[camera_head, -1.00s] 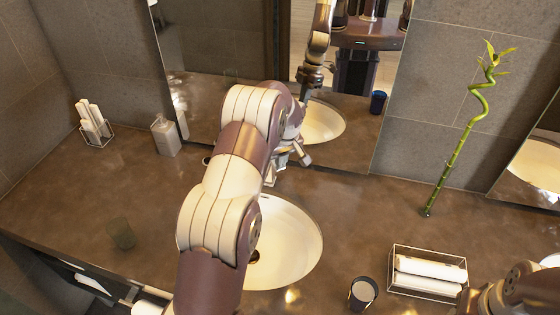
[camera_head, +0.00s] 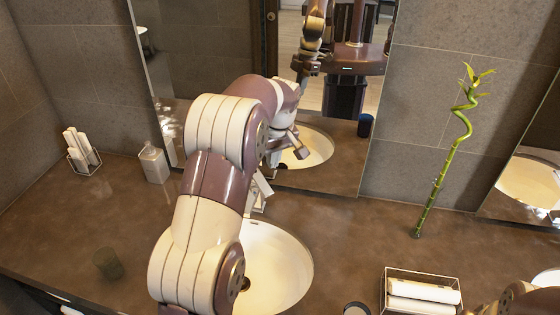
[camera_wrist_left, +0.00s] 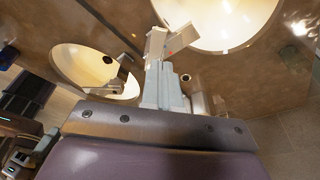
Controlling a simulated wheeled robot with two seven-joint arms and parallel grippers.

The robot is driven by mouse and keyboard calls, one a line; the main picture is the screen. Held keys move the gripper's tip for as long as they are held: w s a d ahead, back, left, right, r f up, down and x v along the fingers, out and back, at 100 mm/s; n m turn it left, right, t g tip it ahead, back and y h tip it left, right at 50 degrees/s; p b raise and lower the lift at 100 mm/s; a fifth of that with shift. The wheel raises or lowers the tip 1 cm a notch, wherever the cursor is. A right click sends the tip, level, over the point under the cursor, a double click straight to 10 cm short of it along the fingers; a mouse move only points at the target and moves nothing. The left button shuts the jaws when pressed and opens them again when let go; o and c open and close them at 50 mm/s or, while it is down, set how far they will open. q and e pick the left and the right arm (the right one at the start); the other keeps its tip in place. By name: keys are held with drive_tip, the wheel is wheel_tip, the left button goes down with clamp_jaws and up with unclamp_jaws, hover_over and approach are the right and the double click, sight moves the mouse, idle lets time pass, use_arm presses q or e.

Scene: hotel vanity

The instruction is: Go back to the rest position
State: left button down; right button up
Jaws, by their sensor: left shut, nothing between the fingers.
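My left arm reaches from the bottom of the head view over the counter. My left gripper (camera_head: 260,190) is mostly behind the forearm, near the back edge of the white sink basin (camera_head: 275,268). In the left wrist view my left gripper (camera_wrist_left: 168,42) is shut and empty, its fingertips close to the rim of the sink (camera_wrist_left: 222,18). It appears apart from any object. Only part of my right arm shows at the bottom right corner of the head view. The right gripper is out of sight.
The mirror (camera_head: 210,60) stands close behind the left gripper. A soap dispenser (camera_head: 153,163) and a rack of rolled towels (camera_head: 82,152) stand left. A dark glass (camera_head: 108,263) is nearer. Bamboo (camera_head: 436,185) and a towel tray (camera_head: 420,290) are right.

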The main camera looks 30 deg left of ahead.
use_arm(q)
drive_tip(key=shift+d+r, duration=0.1)
drive_tip(key=s+d+f+m+b, duration=0.1)
drive_tip(key=s+d+f+m, duration=0.2)
drive_tip(key=s, duration=0.5)
drive_tip(key=s+d+f+m+h+b, duration=0.1)
drive_tip(key=s+d+f+m+b, duration=0.1)
drive_tip(key=s+d+f+m, duration=0.2)
drive_tip(key=s+d+f+m+h+b, duration=0.1)
drive_tip(key=s+d+f+m, duration=0.2)
drive_tip(key=s, duration=0.9)
drive_tip(key=d+f, duration=0.1)
drive_tip(key=d, duration=0.2)
drive_tip(key=shift+d+m+b, duration=0.15)
drive_tip(key=shift+m+b, duration=0.25)
drive_tip(key=shift+s+r, duration=0.1)
drive_tip(key=shift+s, duration=0.1)
drive_tip(key=shift+w, duration=0.1)
